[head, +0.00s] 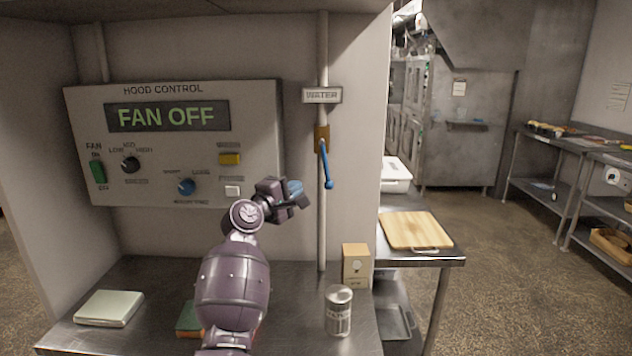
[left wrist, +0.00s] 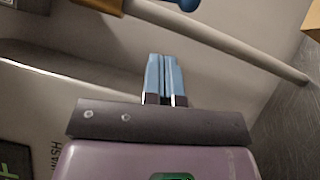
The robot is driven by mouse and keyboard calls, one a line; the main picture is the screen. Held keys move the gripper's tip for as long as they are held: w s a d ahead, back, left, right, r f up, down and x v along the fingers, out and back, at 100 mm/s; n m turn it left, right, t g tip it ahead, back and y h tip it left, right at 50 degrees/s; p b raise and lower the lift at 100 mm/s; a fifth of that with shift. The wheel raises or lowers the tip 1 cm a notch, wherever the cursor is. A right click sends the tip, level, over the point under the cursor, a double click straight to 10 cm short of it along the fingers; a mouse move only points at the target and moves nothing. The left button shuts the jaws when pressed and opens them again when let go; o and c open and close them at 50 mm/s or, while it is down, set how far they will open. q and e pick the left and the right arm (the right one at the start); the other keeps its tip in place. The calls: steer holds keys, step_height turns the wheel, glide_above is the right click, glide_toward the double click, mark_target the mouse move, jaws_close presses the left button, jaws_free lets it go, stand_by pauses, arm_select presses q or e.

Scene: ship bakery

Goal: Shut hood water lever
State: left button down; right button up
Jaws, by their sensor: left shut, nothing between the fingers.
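The blue water lever (head: 327,168) hangs from a brass valve body (head: 321,138) on a vertical pale pipe (head: 322,230), under a sign reading WATER (head: 321,95). The lever points down, nearly along the pipe, its knobbed end tilted slightly right. My left gripper (head: 298,192) is shut and empty, left of the lever's lower end and apart from it. In the left wrist view its blue fingers (left wrist: 165,78) are together, with the pipe (left wrist: 220,40) beyond them. The lever's knob (left wrist: 188,4) is cut by the top edge. My right gripper is not in view.
The hood control panel (head: 175,145), reading FAN OFF, is on the wall left of the pipe. A can (head: 338,310), a small box (head: 356,266) and a pale flat case (head: 108,308) stand on the steel counter (head: 290,300). A wooden board (head: 415,230) lies to the right.

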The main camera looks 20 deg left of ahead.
mark_target(326, 164)
arm_select(q)
steer(key=w+d, duration=0.4)
steer(key=shift+w+d+r, duration=0.15)
steer(key=shift+w+r, duration=0.15)
steer(key=shift+r, duration=0.15)
stand_by(0.3)
